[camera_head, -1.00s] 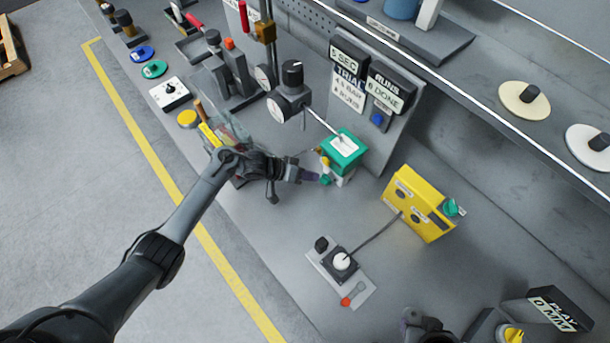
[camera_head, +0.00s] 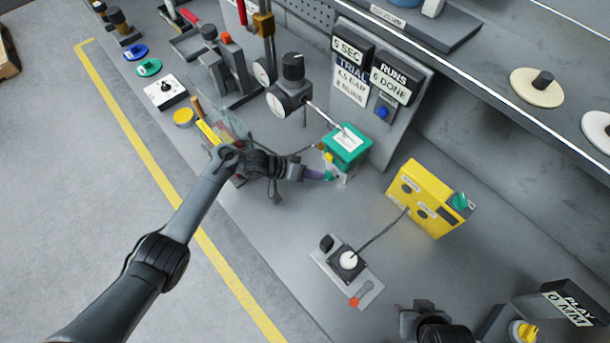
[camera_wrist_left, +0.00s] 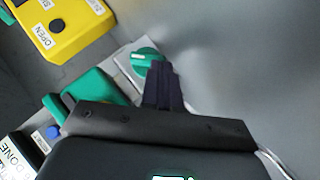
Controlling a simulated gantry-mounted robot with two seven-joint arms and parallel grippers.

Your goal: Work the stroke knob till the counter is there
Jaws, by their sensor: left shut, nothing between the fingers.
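The green actuator box (camera_head: 347,147) stands on the bench with a small green knob (camera_head: 330,176) low on its near side. In the left wrist view the round green knob (camera_wrist_left: 147,60) has a pale line across it. My left gripper (camera_head: 318,175) is shut and empty, with its fingertips at the knob; they partly cover its edge in the wrist view, and I cannot tell if they touch. The counter (camera_head: 390,82) on the grey panel reads RUNS 6 DONE. The card (camera_head: 351,83) reads TRIAL, 4.5 BAR, 8 RUNS. My right gripper (camera_head: 424,318) shows partly at the bottom edge.
A yellow box (camera_head: 425,198) with a green knob stands to the right. A cabled switch plate (camera_head: 347,268) lies in front. A gauge (camera_head: 287,98) and rod stand behind my left gripper. A PLAY 0 MM display (camera_head: 567,303) is at lower right. Bare bench lies between.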

